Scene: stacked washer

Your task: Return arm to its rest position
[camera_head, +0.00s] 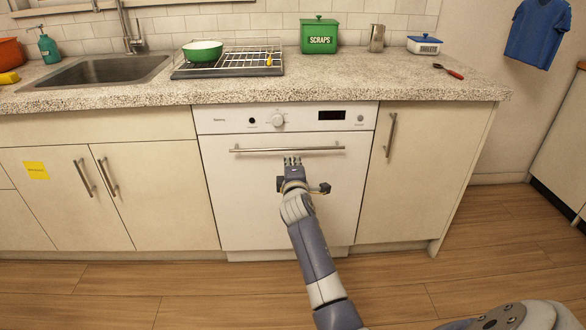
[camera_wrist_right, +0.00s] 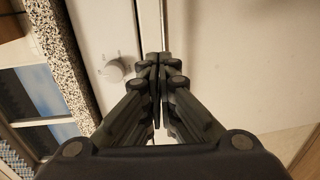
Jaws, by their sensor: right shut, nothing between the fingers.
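My right arm (camera_head: 314,252) reaches up from the bottom of the head view toward the white dishwasher (camera_head: 236,190). My right gripper (camera_head: 292,162) is in front of the dishwasher door, just below its horizontal bar handle (camera_head: 250,150). In the right wrist view its fingers (camera_wrist_right: 158,62) are together with nothing between them. The dishwasher door is shut. Whether the fingertips touch the handle or door cannot be told. My left gripper is not in view.
The speckled counter (camera_head: 300,88) runs above, holding a dish rack (camera_head: 228,70), a green scraps box (camera_head: 319,37) and a sink (camera_head: 100,70). Cabinets (camera_head: 425,170) flank the dishwasher, with their doors shut. The wooden floor (camera_head: 480,260) is clear at the right.

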